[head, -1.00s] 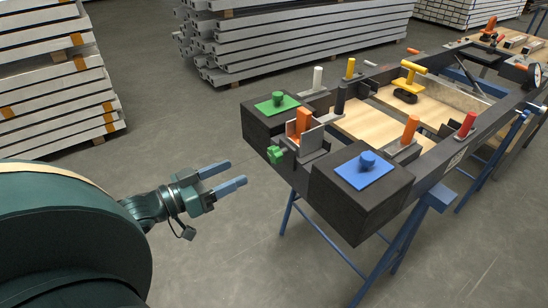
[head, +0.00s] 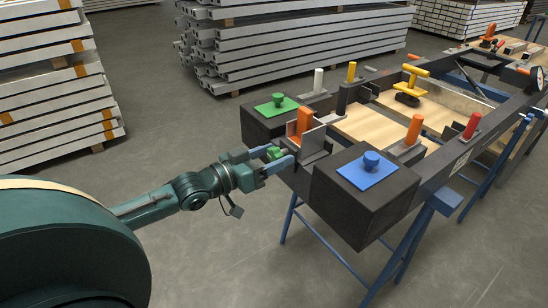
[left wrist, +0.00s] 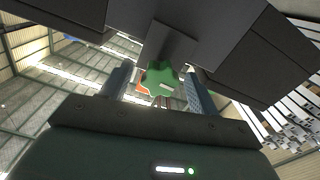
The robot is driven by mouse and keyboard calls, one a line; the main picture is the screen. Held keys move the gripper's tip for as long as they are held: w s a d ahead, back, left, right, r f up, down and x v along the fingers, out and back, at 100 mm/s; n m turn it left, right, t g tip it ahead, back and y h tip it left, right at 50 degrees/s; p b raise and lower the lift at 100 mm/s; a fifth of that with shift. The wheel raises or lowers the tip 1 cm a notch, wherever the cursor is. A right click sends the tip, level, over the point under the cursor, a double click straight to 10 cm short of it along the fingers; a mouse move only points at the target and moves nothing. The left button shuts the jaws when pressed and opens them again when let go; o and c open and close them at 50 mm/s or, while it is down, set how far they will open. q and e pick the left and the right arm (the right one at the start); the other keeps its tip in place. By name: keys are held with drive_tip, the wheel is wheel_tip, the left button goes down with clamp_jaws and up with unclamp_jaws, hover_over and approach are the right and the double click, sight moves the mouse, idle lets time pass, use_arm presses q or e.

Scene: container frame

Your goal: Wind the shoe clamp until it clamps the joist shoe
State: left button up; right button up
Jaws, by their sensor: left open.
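The shoe clamp's green star-shaped knob (head: 274,153) sticks out from the near end of the frame, and it shows face-on in the left wrist view (left wrist: 162,80). My left gripper (head: 268,161) is open, with one blue finger on each side of the knob. In the left wrist view the fingers (left wrist: 158,92) stand apart from the knob, with gaps on both sides. The joist shoe seems to be the grey bracket (head: 311,141) behind the knob, with an orange block (head: 304,121) in it. My right gripper is not in view.
Dark boxes with a green plate (head: 277,105) and a blue plate (head: 366,171) flank the bracket. The frame (head: 440,165) stands on blue trestles (head: 402,235). Stacked grey beams (head: 300,45) lie behind.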

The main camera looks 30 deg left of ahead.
use_arm(q)
drive_tip(key=shift+w+d, duration=0.1)
drive_tip(key=shift+w, duration=0.15)
drive_tip(key=c, duration=1)
drive_tip(key=shift+o, duration=0.2)
